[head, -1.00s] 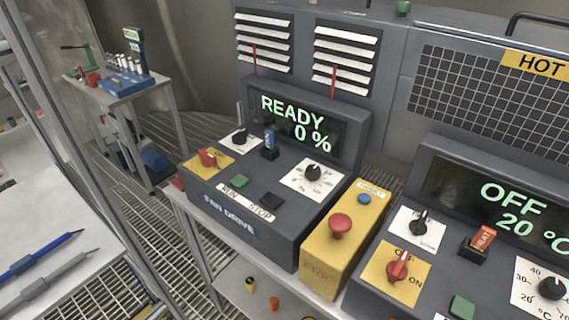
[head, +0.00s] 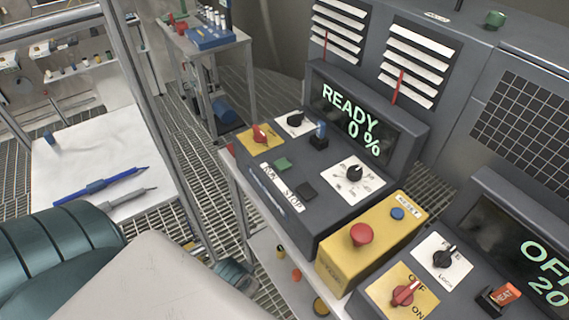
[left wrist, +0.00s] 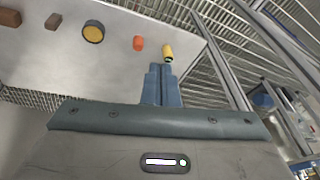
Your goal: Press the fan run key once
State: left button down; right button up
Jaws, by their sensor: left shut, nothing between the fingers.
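The fan drive console (head: 335,205) stands in the middle of the head view, its display (head: 352,117) reading READY 0 %. The green RUN key (head: 283,163) is on its top near the front left, with the dark STOP key (head: 306,190) to its right. Nothing covers either key. My left gripper (left wrist: 160,72) is shut and empty in the left wrist view, its blue-grey fingers together above a lower shelf (left wrist: 125,45). In the head view my left arm fills the lower left, in front of and below the console. My right gripper is not in view.
A yellow box with a red mushroom button (head: 361,234) and blue reset button (head: 397,213) stands right of the console. The heater console (head: 440,275) is beyond it. A steel post (head: 160,130) and a white table with pens (head: 100,185) are at left.

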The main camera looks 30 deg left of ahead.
pick_arm(q)
jog(key=w+a+r+m+t+p, duration=0.1)
jog(key=a+r, duration=0.1)
jog(key=r, duration=0.8)
jog(key=w+a+r+m+t+p, duration=0.1)
jog(key=w+a+r+t, duration=0.1)
jog(key=r, duration=0.7)
notch_tip(320, 180, up, 25)
jog(key=m+h, duration=0.8)
jog(key=m, duration=0.8)
send_over(278, 163)
jog(key=shift+s+r, duration=0.15)
jog(key=shift+r, duration=0.05)
jog(key=shift+f, duration=0.15)
notch_tip(278, 163, down, 9)
jog(key=b, duration=0.8)
jog(key=shift+r, duration=0.2)
